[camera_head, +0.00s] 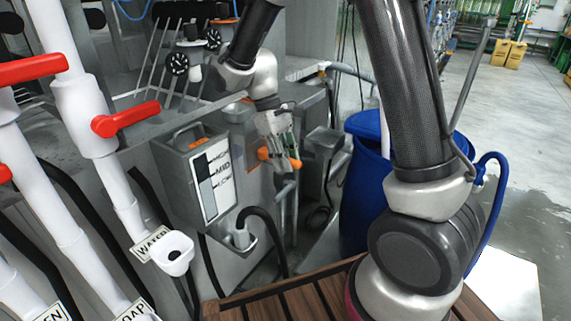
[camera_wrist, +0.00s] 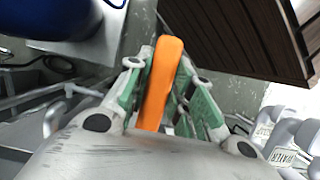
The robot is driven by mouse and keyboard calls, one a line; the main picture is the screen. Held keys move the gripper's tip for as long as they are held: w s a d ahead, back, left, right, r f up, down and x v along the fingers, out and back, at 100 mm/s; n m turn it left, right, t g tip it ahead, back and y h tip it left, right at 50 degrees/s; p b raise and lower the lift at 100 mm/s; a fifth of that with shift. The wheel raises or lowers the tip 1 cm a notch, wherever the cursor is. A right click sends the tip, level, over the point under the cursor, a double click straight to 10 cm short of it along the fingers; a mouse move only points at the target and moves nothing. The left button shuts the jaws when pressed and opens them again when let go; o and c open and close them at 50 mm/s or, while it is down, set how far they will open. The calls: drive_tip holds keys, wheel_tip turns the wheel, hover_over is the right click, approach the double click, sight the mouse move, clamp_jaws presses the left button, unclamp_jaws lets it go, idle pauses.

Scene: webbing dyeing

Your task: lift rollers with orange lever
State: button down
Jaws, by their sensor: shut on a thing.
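The orange lever (camera_head: 265,154) is on the grey machine, beside the box with the level label. In the wrist view the orange lever (camera_wrist: 161,82) lies lengthwise between the green-padded fingers. My gripper (camera_head: 281,158) reaches down to it from above, and its fingers are closed around the lever in the wrist view (camera_wrist: 160,95). Part of the lever is hidden by the fingers in the head view. The rollers are not clearly identifiable.
A grey box with a HIGH, MID, LOW label (camera_head: 211,182) stands left of my gripper. A blue barrel (camera_head: 362,185) stands to the right. White pipes with red-orange handles (camera_head: 125,119) are at the left. A wooden slatted surface (camera_head: 290,300) lies in front.

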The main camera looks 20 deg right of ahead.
drive_tip(key=shift+r, duration=0.2)
drive_tip(key=c, duration=1.2)
unclamp_jaws()
drive_tip(key=shift+c, duration=0.2)
drive_tip(key=v, duration=1.2)
drive_tip(key=shift+w+a, duration=0.2)
drive_tip(key=shift+w, duration=0.05)
drive_tip(key=shift+f, duration=0.1)
